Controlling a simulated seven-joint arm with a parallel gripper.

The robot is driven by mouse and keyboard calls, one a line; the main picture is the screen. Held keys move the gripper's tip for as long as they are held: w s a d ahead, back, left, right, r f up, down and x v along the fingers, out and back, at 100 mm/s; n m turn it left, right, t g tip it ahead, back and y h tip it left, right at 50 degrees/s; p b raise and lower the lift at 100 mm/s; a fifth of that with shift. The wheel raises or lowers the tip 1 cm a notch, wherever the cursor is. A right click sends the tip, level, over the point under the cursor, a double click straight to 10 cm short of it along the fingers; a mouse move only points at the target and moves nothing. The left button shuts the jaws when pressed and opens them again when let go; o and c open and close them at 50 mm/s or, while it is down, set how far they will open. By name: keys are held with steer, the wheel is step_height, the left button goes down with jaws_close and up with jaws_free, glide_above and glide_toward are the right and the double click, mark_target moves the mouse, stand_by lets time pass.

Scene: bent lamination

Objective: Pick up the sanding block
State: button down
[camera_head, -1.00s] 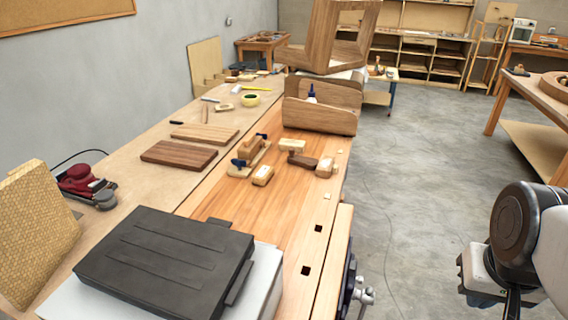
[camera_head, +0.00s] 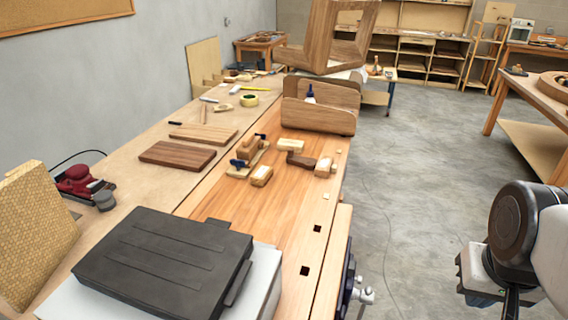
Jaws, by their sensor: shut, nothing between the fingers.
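Several small wooden blocks and tools lie on the workbench. A light block with a darker yellowish side (camera_head: 262,176) lies nearest, a pale block (camera_head: 291,145) lies farther back, and a block with a pale top (camera_head: 325,167) lies at the right. I cannot tell which of them is the sanding block. Part of my arm shows at the right edge, well to the right of the bench and apart from the blocks. My gripper's fingers do not show in this view.
A hand plane (camera_head: 249,155) and a dark wooden piece (camera_head: 301,160) lie among the blocks. A black case (camera_head: 165,255) fills the near left. A red sander (camera_head: 80,182) and wooden boards (camera_head: 177,154) lie at left. Curved wooden forms (camera_head: 320,112) stand behind. Bare bench lies in front of the blocks.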

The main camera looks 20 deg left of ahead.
steer(key=c, duration=1.8)
jaws_free()
steer(key=shift+c, duration=0.2)
steer(key=o, duration=1.6)
steer(key=shift+o, duration=0.2)
